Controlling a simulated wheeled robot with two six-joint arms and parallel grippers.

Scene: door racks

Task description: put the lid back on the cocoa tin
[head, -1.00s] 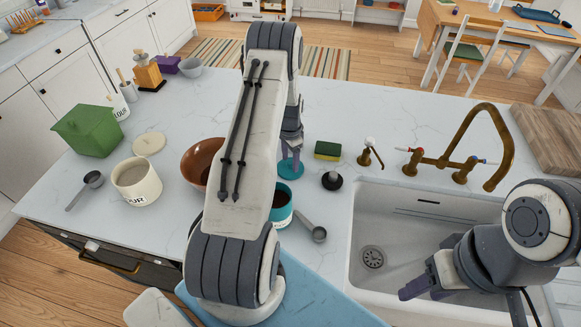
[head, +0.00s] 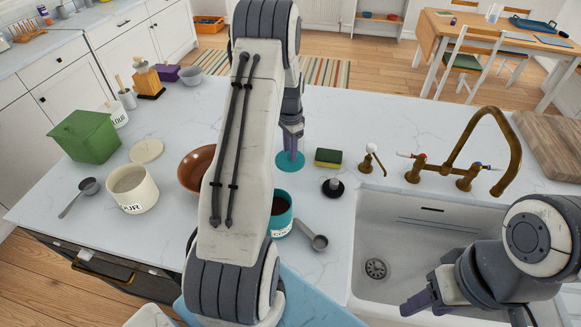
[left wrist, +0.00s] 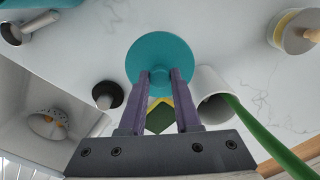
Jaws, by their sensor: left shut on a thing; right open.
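The cocoa tin (head: 281,216) is a teal, open tin with dark contents, standing on the counter. My left arm partly covers it in the head view. The teal round lid (head: 290,165) is beyond the tin, held by my left gripper (head: 291,152), which is shut on it. In the left wrist view the lid (left wrist: 160,58) is a flat disc at the fingertips. How high it is above the counter is hard to tell. A bit of teal, likely the tin, shows at the top left there. My right gripper (head: 418,303) is open and empty over the sink's front edge.
A metal scoop (head: 314,239) lies beside the tin. A brown bowl (head: 195,169) stands to its left, partly hidden. A sponge (head: 328,157), a black stopper (head: 333,188) and the sink (head: 430,240) are to the right. A flour canister (head: 132,189) stands further left.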

